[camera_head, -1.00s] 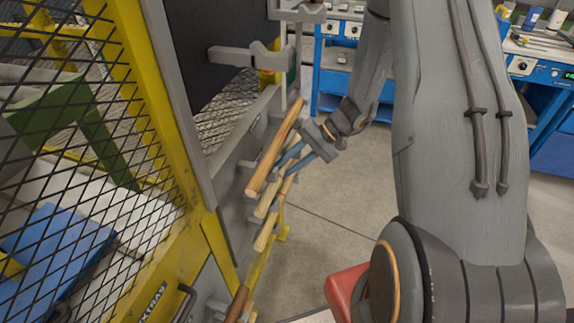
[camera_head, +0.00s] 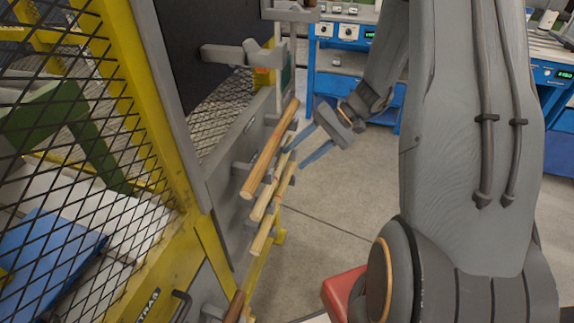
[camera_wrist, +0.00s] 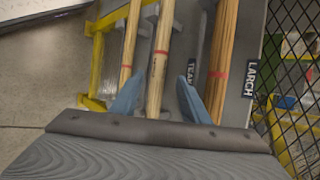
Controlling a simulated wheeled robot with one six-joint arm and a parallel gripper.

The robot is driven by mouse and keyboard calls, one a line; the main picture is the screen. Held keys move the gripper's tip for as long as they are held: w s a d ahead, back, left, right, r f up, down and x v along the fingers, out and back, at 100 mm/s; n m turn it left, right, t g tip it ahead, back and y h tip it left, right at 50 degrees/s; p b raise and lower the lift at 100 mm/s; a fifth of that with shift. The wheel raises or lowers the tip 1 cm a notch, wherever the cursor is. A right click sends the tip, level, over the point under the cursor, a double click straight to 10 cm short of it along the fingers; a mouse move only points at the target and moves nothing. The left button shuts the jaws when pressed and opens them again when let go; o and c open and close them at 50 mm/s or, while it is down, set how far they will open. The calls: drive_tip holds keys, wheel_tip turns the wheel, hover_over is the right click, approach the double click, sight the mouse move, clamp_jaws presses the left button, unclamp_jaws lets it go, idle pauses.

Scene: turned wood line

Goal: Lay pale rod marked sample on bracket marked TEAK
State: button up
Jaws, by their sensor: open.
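A pale rod (camera_wrist: 158,62) with a red band and small dark lettering, too small to read, lies between my fingers in the wrist view. In the head view it is the middle rod (camera_head: 265,203) of three on the grey panel. The TEAK label (camera_wrist: 192,72) is just right of it; its bracket (camera_wrist: 177,38) is partly hidden behind the rods and finger. The rod appears to lie on that bracket. My gripper (camera_wrist: 160,72) is open, its blue fingers either side of the rod with gaps visible. In the head view my gripper (camera_head: 297,157) is right of the rods.
A thicker rod (camera_wrist: 221,60) lies at the LARCH label (camera_wrist: 250,80), and another pale rod (camera_wrist: 130,45) lies left. A mesh guard with a yellow post (camera_head: 150,120) stands left of the panel. Open floor (camera_head: 350,190) lies right; blue benches stand behind.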

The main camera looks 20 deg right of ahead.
drive_tip(key=shift+b+v, duration=0.35)
drive_tip(key=shift+v, duration=2.3)
drive_tip(key=shift+s, duration=0.1)
